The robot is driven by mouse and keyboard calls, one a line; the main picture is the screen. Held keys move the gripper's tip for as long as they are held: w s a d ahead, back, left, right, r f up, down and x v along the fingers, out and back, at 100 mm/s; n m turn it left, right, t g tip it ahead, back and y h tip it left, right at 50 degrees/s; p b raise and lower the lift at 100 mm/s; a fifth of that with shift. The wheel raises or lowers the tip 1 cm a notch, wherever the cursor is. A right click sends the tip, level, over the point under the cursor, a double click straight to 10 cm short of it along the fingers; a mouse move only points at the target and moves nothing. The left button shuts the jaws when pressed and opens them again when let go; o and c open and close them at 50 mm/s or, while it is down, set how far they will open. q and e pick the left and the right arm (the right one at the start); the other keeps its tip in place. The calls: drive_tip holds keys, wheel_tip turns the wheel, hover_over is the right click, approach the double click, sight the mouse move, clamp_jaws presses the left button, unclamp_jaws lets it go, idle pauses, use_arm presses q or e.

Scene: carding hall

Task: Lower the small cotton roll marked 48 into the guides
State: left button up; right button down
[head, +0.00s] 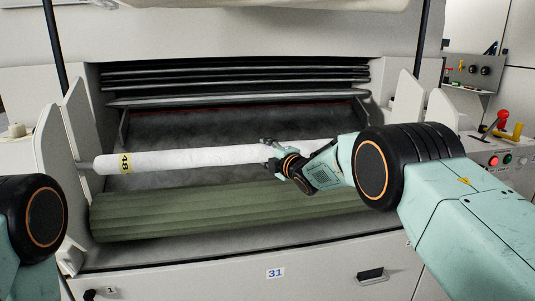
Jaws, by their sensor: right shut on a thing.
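The small white cotton roll (200,157) lies crosswise in the machine opening, with a yellow label reading 48 near its left end. My right gripper (268,153) is shut on the roll right of its middle. The roll is slightly tilted, its right side higher in the picture. Its left pin reaches the pale left guide plates (52,155); I cannot tell whether it sits between them. The right guide plates (403,98) stand at the other side. The roll's right end is hidden behind my right arm. My left arm enters at lower left, its gripper out of view.
A green fluted roller (225,208) lies below and in front of the cotton roll. Dark bars (235,78) cross the back of the opening. A control panel (505,165) with a red knob is at right. The front panel (215,285) bears the number 31.

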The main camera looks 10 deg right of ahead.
sight(268, 183)
drive_tip(key=shift+f, duration=0.1)
drive_tip(key=shift+b, duration=0.3)
drive_tip(key=shift+f+b, duration=2)
drive_tip(key=shift+f, duration=0.85)
drive_tip(key=shift+s+f, duration=0.1)
drive_tip(key=shift+f, duration=0.1)
